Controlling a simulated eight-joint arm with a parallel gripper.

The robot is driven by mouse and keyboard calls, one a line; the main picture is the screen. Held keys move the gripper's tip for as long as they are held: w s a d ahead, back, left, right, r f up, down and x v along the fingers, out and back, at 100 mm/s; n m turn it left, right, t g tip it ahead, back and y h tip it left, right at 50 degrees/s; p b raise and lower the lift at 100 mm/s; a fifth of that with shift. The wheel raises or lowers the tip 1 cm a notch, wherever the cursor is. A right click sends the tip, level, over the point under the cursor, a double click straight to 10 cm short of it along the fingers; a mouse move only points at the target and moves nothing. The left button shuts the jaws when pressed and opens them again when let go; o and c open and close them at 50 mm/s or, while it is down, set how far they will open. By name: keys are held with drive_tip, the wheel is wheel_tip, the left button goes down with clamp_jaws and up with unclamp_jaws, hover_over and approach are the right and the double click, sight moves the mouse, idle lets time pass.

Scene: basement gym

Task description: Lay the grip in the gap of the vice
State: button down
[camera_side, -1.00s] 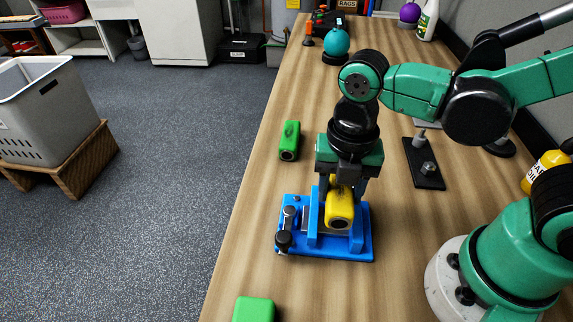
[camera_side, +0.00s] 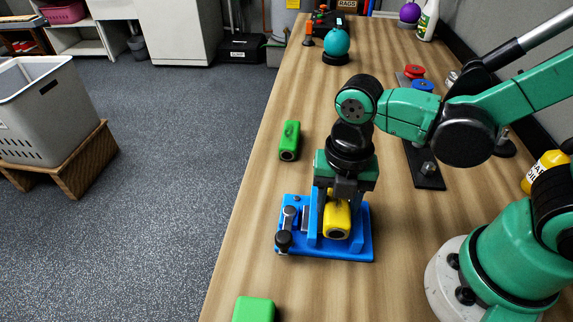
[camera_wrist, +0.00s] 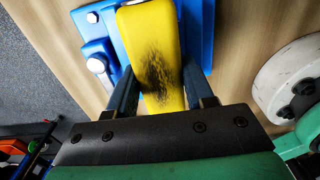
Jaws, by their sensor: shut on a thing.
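A yellow grip (camera_side: 337,221), a block with a dark round end, is held between the fingers of my gripper (camera_side: 343,192). The blue vice (camera_side: 357,253) stands on the bench under it, and the grip sits low between the vice's upright blue walls. Whether the grip touches the vice's bed is hidden. In the wrist view, the gripper's fingers (camera_wrist: 160,92) flank the yellow grip (camera_wrist: 150,38), which has a dark speckled patch, with the blue vice (camera_wrist: 198,30) beneath.
A green block (camera_side: 289,143) lies behind the vice and another green block (camera_side: 254,308) lies at the front edge. A black plate (camera_side: 423,166) with a bolt is to the right. A teal ball (camera_side: 336,42) stands farther back. Bare bench lies left of the vice.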

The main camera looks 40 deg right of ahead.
drive_tip(key=shift+f, duration=0.3)
drive_tip(key=shift+c, duration=1.2)
unclamp_jaws()
